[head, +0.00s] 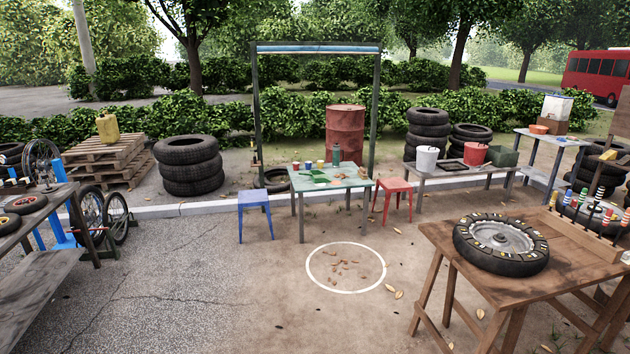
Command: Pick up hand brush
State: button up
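I cannot make out a hand brush for certain in the head view. The small green table (355,183) in the middle distance holds cups, a dark green bottle (337,154) and flat green items (319,177) too small to identify. A white ring (310,275) is marked on the ground in front of it, with several brown scraps (345,263) inside. My gripper and arm are not in view.
A wooden table (440,236) with a tire (500,243) stands at the near right. A blue stool (255,214) and a red stool (396,195) flank the green table. A workbench (62,212) stands at the left. Open ground lies in the middle.

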aim_at(361, 172)
jog(key=i+l+z, duration=0.15)
jog(key=i, duration=0.25)
jog(key=i+l+z, duration=0.2)
jog(key=i, duration=0.2)
jog(key=i+u, duration=0.2)
jog(key=i, duration=0.4)
jog(key=i+u, duration=0.2)
jog(key=i, duration=0.4)
jog(key=i+l+u, duration=0.2)
jog(key=i, duration=0.35)
jog(key=i+z, duration=0.15)
jog(key=i, duration=0.45)
jog(key=i+z, duration=0.15)
jog(key=i, duration=0.45)
jog(key=i+j+z, duration=0.15)
jog(key=i, duration=0.4)
jog(key=i+l+u, duration=0.5)
jog(key=i+l, duration=1)
jog(key=i+l+u, duration=0.15)
jog(key=l+u, duration=0.2)
jog(key=l, duration=0.4)
jog(key=l+u, duration=0.4)
jog(key=l, duration=0.4)
jog(key=l+u, duration=0.35)
jog(key=l, duration=0.45)
